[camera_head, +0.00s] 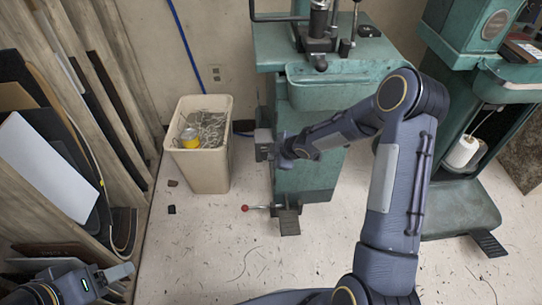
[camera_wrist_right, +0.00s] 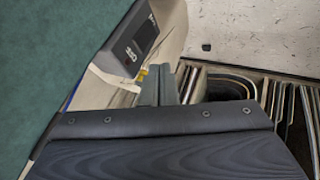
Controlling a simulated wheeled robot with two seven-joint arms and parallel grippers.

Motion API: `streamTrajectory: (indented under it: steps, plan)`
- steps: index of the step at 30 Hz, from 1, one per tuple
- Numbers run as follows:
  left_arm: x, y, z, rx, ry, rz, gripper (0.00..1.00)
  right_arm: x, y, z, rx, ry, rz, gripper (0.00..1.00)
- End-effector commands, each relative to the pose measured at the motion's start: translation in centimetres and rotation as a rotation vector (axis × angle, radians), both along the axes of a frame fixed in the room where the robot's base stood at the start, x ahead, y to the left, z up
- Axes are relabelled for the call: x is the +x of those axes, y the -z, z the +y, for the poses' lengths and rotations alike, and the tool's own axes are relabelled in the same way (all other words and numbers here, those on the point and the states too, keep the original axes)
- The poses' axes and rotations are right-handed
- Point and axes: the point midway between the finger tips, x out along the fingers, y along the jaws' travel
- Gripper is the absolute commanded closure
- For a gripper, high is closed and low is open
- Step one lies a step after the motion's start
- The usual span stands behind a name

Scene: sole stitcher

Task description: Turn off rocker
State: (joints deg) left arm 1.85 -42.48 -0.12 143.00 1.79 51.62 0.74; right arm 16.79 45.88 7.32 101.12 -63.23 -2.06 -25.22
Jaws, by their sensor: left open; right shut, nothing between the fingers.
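The rocker (camera_wrist_right: 131,53) is a small dark switch with white marks, on the face of a grey switch box (camera_wrist_right: 138,38) on the side of the green machine. In the head view a small grey box shape (camera_head: 263,136) shows at the machine's left side, partly merged with my gripper. My right gripper (camera_head: 266,152) is shut and empty beside it. In the right wrist view its fingers (camera_wrist_right: 172,78) are together, just right of and below the box, with no clear contact visible. My left gripper (camera_head: 121,279) is open and empty at the lower left, far from the machine.
Boards (camera_head: 45,170) lean at the left. Another green machine (camera_head: 455,205) stands right.

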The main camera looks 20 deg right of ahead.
Motion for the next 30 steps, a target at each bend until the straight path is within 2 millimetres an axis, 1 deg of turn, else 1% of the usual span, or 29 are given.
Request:
streamTrajectory:
  steps: [1, 4, 6, 10, 15, 30]
  plan:
    - [0.0, -1.0, 0.0, 0.000, 0.000, -0.001, 0.38, -0.3, -1.4, -0.4, 0.000, 0.003, -0.002, 1.00]
    - [0.0, -2.2, 0.0, 0.000, 0.000, -0.001, 0.38, -0.9, -3.0, -1.0, -0.001, 0.005, -0.001, 1.00]
    - [0.0, -3.0, 0.0, 0.000, 0.000, -0.001, 0.38, -1.3, -4.0, -1.4, 0.000, 0.004, 0.000, 1.00]
    - [0.0, -3.9, 0.0, 0.000, 0.000, 0.000, 0.38, -1.9, -5.4, -2.0, -0.001, 0.003, 0.000, 1.00]
    - [0.0, -4.3, 0.0, 0.000, 0.000, 0.000, 0.38, -2.3, -5.9, -2.2, -0.001, 0.000, 0.000, 1.00]
    - [0.0, -4.2, 0.0, 0.000, 0.000, 0.000, 0.38, -2.3, -5.9, -2.2, -0.002, 0.000, -0.001, 1.00]
